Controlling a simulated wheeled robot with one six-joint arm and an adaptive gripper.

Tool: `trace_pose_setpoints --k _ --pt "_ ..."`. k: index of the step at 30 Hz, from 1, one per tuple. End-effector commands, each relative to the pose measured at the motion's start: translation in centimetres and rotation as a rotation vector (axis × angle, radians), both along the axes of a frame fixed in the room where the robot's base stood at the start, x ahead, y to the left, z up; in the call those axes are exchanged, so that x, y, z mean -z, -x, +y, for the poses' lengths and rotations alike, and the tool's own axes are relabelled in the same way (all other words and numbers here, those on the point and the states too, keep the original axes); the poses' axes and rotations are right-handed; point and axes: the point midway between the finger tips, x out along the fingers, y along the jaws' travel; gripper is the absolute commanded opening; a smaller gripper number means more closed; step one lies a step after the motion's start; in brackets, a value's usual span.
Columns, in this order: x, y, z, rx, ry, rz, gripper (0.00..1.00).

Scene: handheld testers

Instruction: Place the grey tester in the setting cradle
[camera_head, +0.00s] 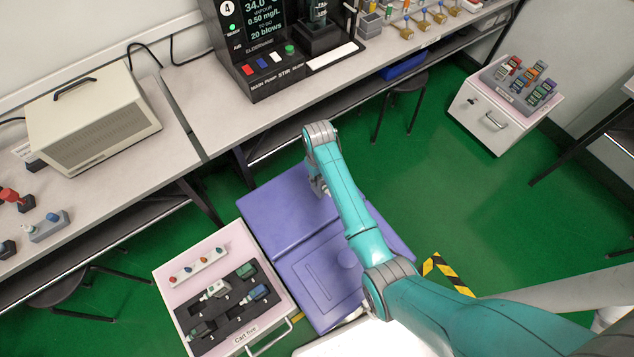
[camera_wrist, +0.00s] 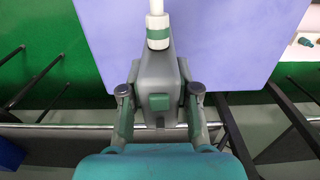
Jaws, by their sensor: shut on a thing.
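My gripper (camera_wrist: 159,92) is shut on the grey tester (camera_wrist: 157,68), with one finger on each side of its body. The tester has a green button and a white mouthpiece with a green collar, pointing up in the wrist view. In the head view my gripper (camera_head: 319,186) is over the purple cabinet, mostly hidden by my arm, and the tester barely shows. A black setting machine (camera_head: 262,85) with a lit display stands on the back bench. A black cradle-like holder (camera_head: 322,40) is at its right; its inside is not clear.
A cart marked Cart five (camera_head: 222,243) holds several testers in a dark tray. The purple cabinet (camera_head: 290,205) is below my arm. A beige box (camera_head: 95,122) sits on the bench. A second cart (camera_head: 487,127) with testers stands at right. Stools are under the bench.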

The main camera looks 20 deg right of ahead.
Motion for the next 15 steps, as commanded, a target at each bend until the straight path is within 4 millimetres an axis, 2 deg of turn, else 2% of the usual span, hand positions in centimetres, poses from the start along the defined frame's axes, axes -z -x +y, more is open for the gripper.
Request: trace_pose_setpoints --k 7,15 --pt "3.3 0.0 0.0 0.000 0.000 0.001 0.00" --pt "3.9 0.0 0.0 0.000 0.000 -0.001 0.00"
